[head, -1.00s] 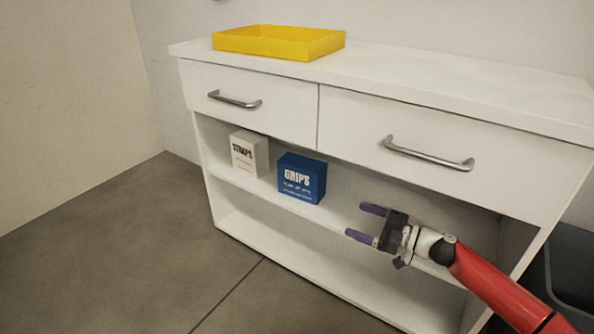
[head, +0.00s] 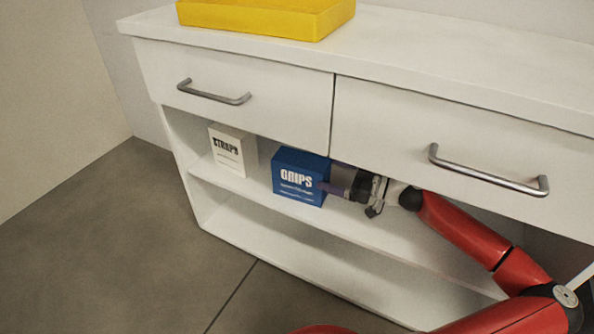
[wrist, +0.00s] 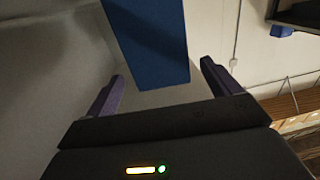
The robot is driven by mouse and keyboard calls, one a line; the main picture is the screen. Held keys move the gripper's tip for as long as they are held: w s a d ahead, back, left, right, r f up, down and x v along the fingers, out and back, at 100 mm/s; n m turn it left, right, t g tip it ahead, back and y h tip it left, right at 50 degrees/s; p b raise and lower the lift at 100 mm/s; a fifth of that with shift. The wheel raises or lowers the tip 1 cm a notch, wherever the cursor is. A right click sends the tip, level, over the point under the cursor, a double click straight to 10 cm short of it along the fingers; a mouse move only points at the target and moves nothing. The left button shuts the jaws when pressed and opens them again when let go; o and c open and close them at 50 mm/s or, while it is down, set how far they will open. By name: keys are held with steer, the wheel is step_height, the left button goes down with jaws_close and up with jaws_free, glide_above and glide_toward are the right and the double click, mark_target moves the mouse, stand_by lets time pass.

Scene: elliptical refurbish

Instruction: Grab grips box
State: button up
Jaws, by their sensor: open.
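The blue grips box (head: 298,178) stands on the cabinet's upper shelf, its white lettering facing out. My gripper (head: 334,182) is open at the box's right side, with its purple fingers pointing left. In the head view one finger overlaps the box's lower right edge; I cannot tell whether they touch. In the wrist view the blue box (wrist: 148,42) lies ahead of and between the two spread fingers (wrist: 161,88), with its near end just short of or level with the fingertips. The far part of the box is cut off by the frame edge.
A white straps box (head: 228,152) stands left of the grips box on the same shelf (head: 350,226). Drawers with metal handles (head: 488,178) hang above the shelf opening. A yellow tray (head: 262,18) sits on the cabinet top. The lower shelf is clear.

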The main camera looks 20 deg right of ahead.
mark_target(309, 165)
steer(key=x, duration=0.7)
steer(key=shift+r, duration=0.3)
steer(key=shift+c, duration=0.3)
steer(key=c, duration=1.2)
steer(key=shift+o, duration=0.2)
steer(key=shift+w+a+r, duration=0.1)
